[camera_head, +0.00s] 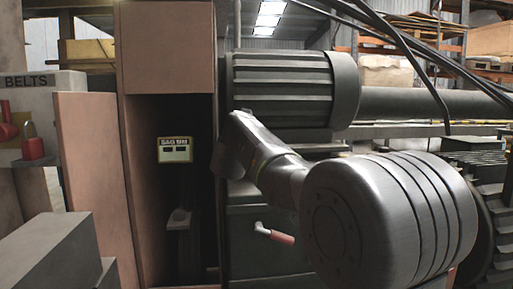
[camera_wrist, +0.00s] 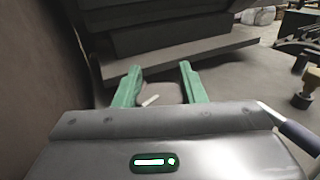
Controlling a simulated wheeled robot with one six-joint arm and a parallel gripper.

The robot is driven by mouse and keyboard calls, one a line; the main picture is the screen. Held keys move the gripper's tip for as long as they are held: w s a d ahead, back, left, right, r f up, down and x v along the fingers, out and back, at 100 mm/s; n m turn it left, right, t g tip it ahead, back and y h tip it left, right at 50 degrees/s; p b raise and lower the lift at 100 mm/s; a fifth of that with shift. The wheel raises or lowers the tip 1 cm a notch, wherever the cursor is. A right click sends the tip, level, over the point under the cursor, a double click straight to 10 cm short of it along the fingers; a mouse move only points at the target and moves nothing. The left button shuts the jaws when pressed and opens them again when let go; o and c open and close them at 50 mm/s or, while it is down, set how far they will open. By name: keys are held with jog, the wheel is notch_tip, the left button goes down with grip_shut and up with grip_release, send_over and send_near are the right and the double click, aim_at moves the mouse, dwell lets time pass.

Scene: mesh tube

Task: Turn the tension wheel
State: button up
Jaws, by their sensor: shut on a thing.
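My gripper (camera_wrist: 158,82) shows in the wrist view with two green fingers. It is shut on a grey-brown rounded piece (camera_wrist: 170,92) that sits between the fingers, with a short pale bar (camera_wrist: 151,101) near it. I cannot tell for certain that this piece is the tension wheel, since most of it is hidden. In the head view my arm blocks the gripper and what it holds. A small yellowish gauge marked "SAG MM" (camera_head: 175,150) is inside the dark opening of the machine; its reading is too small to tell.
A dark ribbed roller (camera_head: 280,90) lies across the upper middle. A red-handled lever (camera_head: 279,237) is on the dark cabinet below. A pinkish panel (camera_head: 92,180) stands left of the opening, beside a bin marked "BELTS" (camera_head: 45,82). The wrist view shows a flat plate (camera_wrist: 185,62) just beyond the fingers.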

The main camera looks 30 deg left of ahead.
jog(key=shift+d+f+m+h, duration=0.1)
jog(key=shift+m+h, duration=0.8)
jog(key=shift+h, duration=0.5)
jog(key=shift+t, duration=0.3)
jog(key=o, duration=1)
jog(key=shift+d, duration=0.1)
notch_tip(320, 180, up, 10)
jog(key=p, duration=0.6)
